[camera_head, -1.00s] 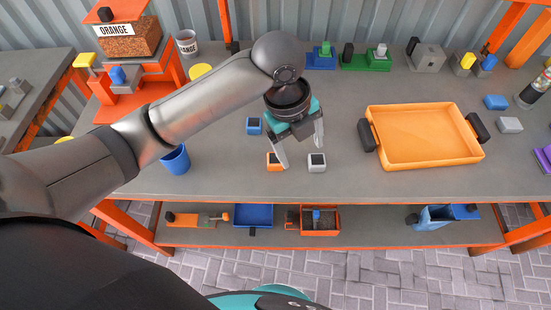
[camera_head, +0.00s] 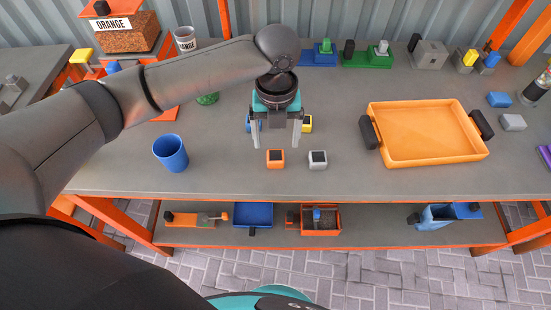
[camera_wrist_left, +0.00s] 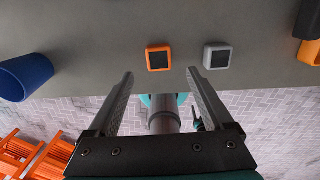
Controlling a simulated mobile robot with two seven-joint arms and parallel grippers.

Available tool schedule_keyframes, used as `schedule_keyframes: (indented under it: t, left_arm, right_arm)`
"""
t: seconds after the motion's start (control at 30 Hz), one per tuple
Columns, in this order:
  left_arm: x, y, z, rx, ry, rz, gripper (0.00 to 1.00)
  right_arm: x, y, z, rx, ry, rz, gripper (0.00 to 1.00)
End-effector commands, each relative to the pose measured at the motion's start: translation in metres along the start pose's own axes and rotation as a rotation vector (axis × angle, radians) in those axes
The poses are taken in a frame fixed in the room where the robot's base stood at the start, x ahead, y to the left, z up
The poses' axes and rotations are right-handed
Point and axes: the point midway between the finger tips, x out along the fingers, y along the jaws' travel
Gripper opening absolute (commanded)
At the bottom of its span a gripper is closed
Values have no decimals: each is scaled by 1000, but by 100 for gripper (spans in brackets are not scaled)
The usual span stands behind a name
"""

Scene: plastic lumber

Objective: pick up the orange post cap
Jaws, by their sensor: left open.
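The orange post cap (camera_head: 275,159) is a small cube with a black square on top. It sits on the grey table, and it also shows in the left wrist view (camera_wrist_left: 159,58), just beyond the fingertips and centred between them. My left gripper (camera_head: 274,138) is open and empty, with its fingers spread and pointing down above and behind the cap; the left wrist view also shows the open fingers (camera_wrist_left: 159,74). A similar grey cap (camera_head: 318,160) stands to the right of the orange one, apart from it. My right gripper is not in view.
A yellow cap (camera_head: 307,124) and a partly hidden blue cap stand behind the gripper. A blue cup (camera_head: 171,153) is to the left. An orange tray (camera_head: 377,150) with dark handles lies to the right. The table front before the caps is clear.

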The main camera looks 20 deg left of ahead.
Motion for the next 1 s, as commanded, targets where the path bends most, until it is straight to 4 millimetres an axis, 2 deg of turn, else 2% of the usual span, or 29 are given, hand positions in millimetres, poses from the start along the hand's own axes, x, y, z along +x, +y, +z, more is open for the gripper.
schedule_keyframes:
  t: [0.27, 0.53, 0.8, 1.0]
  left_arm:
    - [18, 0, 0, 0, 1, 0, 85]
    - [57, 2, 2, 0, 0, 0, 85]
    - [60, 2, 3, 1, -2, -1, 85]
    - [60, 2, 3, 1, -2, -1, 62]
  right_arm:
    - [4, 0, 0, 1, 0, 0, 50]
    - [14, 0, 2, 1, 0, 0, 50]
    - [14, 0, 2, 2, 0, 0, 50]
    - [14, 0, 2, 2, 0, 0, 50]
